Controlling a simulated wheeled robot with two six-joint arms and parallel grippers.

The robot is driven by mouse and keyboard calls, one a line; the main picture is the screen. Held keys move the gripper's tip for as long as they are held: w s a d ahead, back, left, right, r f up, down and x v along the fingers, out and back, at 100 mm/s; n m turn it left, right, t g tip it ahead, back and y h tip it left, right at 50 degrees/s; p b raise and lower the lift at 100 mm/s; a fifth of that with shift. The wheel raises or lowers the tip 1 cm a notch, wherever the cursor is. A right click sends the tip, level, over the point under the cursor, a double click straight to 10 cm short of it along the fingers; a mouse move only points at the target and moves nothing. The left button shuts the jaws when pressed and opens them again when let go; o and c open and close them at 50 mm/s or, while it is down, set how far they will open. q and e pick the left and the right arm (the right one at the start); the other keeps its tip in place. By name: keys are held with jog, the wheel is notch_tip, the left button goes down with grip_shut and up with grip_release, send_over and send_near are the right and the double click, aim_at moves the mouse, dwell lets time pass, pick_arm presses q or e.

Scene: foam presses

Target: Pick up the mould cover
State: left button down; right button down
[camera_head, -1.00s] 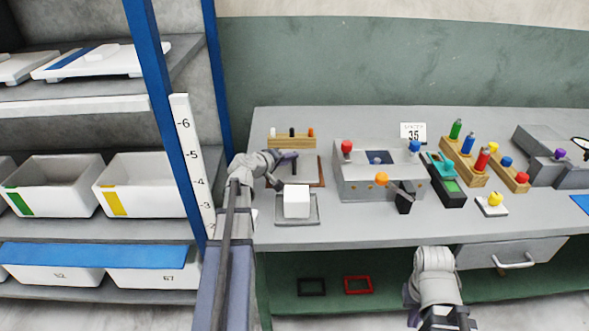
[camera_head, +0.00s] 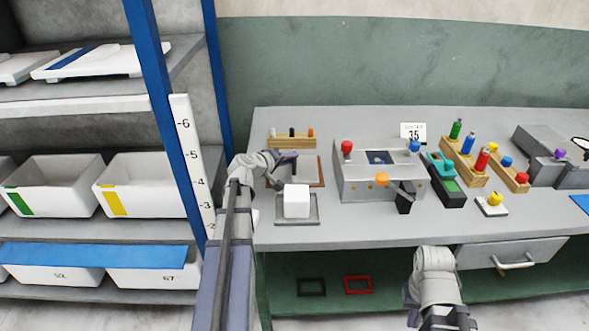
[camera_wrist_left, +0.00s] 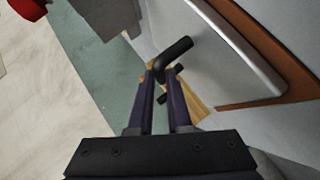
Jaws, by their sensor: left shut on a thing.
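The mould cover looks like a pale grey plate with a rounded edge and a black handle. In the left wrist view, the plate (camera_wrist_left: 215,50) fills the upper right and the black handle (camera_wrist_left: 176,50) stands at its edge. My left gripper (camera_wrist_left: 159,76) is shut on this handle. In the head view, my left gripper (camera_head: 286,160) is at the brown-rimmed board (camera_head: 321,172), and the arm hides part of the plate. I cannot tell whether the plate is clear of the board. My right gripper (camera_head: 460,318) is at the bottom edge, its fingers not clear.
A white block (camera_head: 296,201) sits on a grey tray (camera_head: 314,219) in front. A wooden rack (camera_head: 291,142) with small pegs stands behind. A grey press (camera_head: 355,185) with red, blue and orange knobs is to the right. A blue shelf post (camera_head: 212,110) stands left.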

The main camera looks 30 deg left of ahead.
aim_at(290, 170)
pick_arm(q)
jog(key=shift+r, duration=0.1)
dwell(0.3)
notch_tip(290, 170, up, 10)
jog(key=p, duration=1)
